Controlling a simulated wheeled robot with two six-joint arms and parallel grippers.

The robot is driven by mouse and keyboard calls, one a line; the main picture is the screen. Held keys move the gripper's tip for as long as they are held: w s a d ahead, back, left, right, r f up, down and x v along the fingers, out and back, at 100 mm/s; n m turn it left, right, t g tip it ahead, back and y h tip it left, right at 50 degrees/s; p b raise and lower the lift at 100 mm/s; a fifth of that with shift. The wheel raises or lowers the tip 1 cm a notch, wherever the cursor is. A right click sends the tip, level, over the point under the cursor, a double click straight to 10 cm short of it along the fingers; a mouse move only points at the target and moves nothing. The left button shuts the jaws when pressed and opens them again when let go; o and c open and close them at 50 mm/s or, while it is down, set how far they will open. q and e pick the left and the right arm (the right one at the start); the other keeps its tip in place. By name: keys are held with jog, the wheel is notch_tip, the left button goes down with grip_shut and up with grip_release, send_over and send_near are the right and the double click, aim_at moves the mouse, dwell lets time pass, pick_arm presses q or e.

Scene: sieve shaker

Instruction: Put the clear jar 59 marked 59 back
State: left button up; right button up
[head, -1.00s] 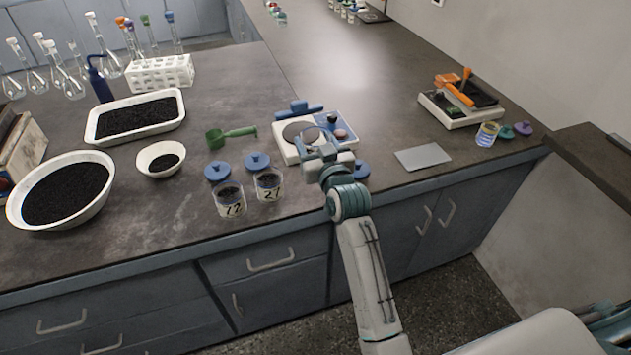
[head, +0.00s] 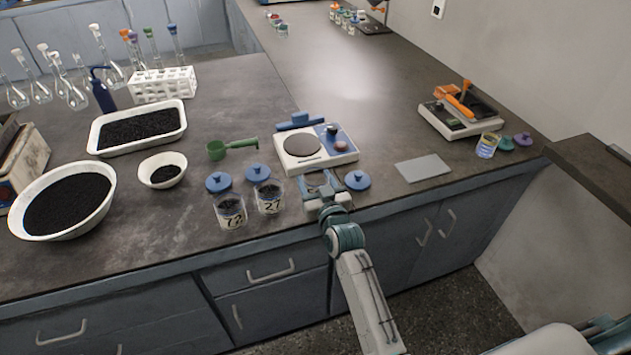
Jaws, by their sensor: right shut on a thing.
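My right gripper (head: 322,188) is low over the bench's front edge, between the jar marked 27 and a blue lid (head: 357,180). It is shut on a clear jar (head: 319,180), which is mostly hidden by the gripper; its number cannot be read. The balance (head: 316,147), with a dark round pan, stands just behind the gripper, and its pan is empty. My left gripper is not in view.
Two jars of dark grains, one seemingly marked 72 (head: 230,211) and one marked 27 (head: 269,197), stand left of the gripper with blue lids behind them. A green scoop (head: 232,148) lies behind.

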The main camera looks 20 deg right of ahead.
jog(key=shift+f, duration=0.1)
jog(key=o, duration=1.1)
